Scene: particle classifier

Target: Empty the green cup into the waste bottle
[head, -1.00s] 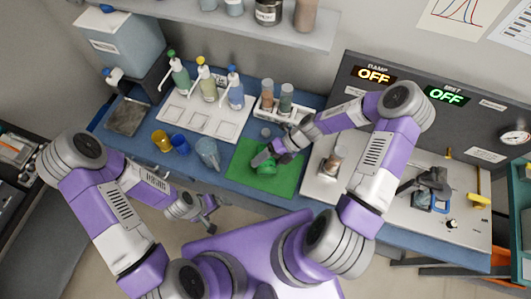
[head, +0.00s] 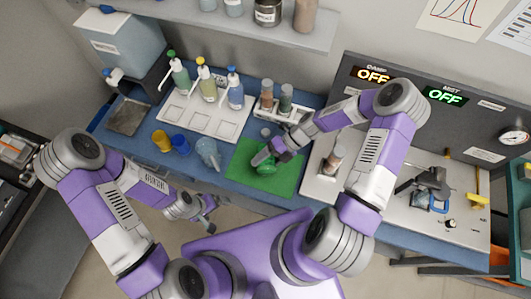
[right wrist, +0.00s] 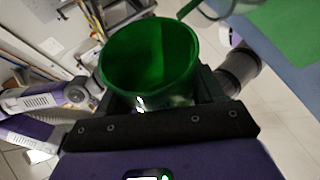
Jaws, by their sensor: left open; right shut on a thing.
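The green cup (head: 266,168) is at the green mat (head: 284,185) in the head view, partly covered by my right gripper (head: 268,156). The right gripper is shut on the cup. In the right wrist view the cup (right wrist: 150,62) fills the middle, its mouth facing the camera and its inside dark green; I cannot make out contents. Whether the cup touches the mat is unclear. My left gripper (head: 207,212) is open and empty, in front of the bench edge. No bottle carries a readable waste label, so I cannot tell which is the waste bottle.
A clear jug (head: 208,152), a blue cup (head: 180,143) and a yellow cup (head: 161,140) stand left of the mat. Several pump bottles stand on a white tray (head: 198,125) behind. A vial (head: 334,158) stands on the panel at right. The mat's front is clear.

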